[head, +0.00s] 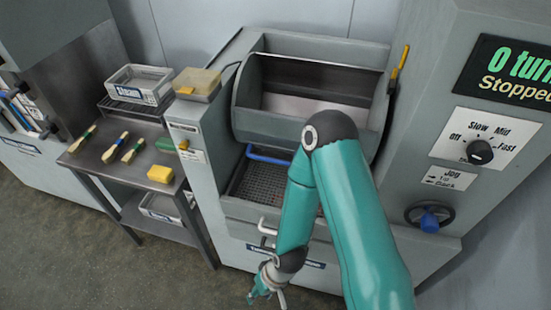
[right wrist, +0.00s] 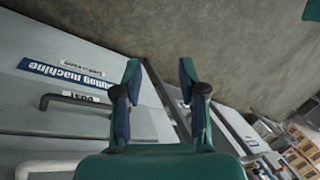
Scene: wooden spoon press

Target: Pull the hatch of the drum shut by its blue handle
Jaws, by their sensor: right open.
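The grey drum (head: 258,125) sits in the machine, with a wide opening facing up and forward. A blue bar handle (head: 268,156) lies just below the drum, at the upper edge of a dark mesh surface (head: 262,182). My right arm hides the handle's right end and part of the drum. I cannot tell exactly where the hatch's edges run. My right gripper (head: 267,295) is low in front of the machine, well below and apart from the handle. In the right wrist view the right gripper (right wrist: 159,75) is open with nothing between its fingers. My left gripper is not in view.
A white bar handle (head: 266,229) is on the machine's front, above my right gripper. A control panel with a dial (head: 480,152) and handwheel (head: 429,218) stands right.

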